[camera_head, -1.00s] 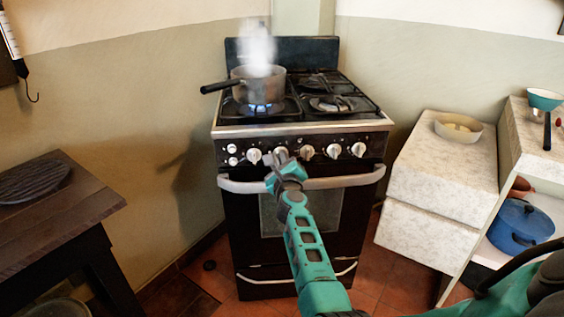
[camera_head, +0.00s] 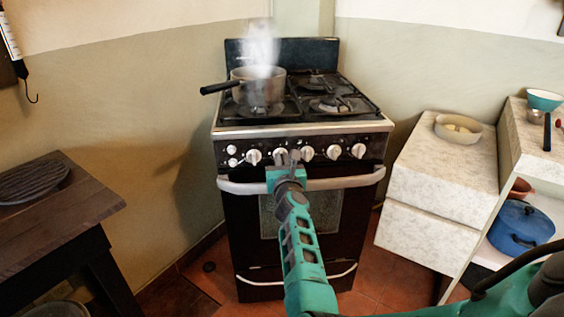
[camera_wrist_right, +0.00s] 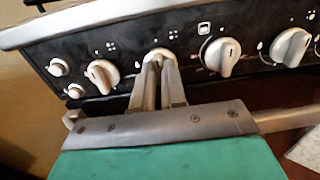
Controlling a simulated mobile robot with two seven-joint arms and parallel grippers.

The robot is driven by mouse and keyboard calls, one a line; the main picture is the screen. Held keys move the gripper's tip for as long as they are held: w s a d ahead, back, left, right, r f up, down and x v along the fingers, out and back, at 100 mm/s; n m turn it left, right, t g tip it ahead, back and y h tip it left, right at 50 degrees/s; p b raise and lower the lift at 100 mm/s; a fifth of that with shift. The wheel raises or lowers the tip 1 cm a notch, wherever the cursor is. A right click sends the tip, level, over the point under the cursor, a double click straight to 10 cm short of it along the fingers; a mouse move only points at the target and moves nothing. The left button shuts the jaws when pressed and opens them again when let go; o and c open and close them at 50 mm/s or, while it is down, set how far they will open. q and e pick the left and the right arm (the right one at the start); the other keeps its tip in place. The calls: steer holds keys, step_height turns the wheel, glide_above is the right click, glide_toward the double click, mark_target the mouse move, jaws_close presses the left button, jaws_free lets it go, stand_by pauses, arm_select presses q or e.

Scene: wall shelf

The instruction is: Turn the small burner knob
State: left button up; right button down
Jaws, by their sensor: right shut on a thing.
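The stove (camera_head: 300,140) stands against the wall with a row of white knobs on its black front panel. My right gripper (camera_head: 290,158) is at the panel. In the right wrist view the gripper's fingers (camera_wrist_right: 159,68) are shut on a white burner knob (camera_wrist_right: 158,53), which they partly hide. Another knob (camera_wrist_right: 102,76) is to its left, and two more are to its right, the nearer one (camera_wrist_right: 222,56) apart from the fingers. A steaming pot (camera_head: 258,86) sits on the front left burner, where no blue flame shows. My left gripper is not in view.
The oven handle (camera_head: 350,180) runs across below the knobs, close under my right gripper. A white counter (camera_head: 440,175) with a bowl (camera_head: 458,130) stands to the right. A dark wooden table (camera_head: 85,205) is at the left.

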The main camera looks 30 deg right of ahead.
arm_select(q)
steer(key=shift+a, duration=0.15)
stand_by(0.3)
arm_select(e)
steer(key=c, duration=1.2)
jaws_free()
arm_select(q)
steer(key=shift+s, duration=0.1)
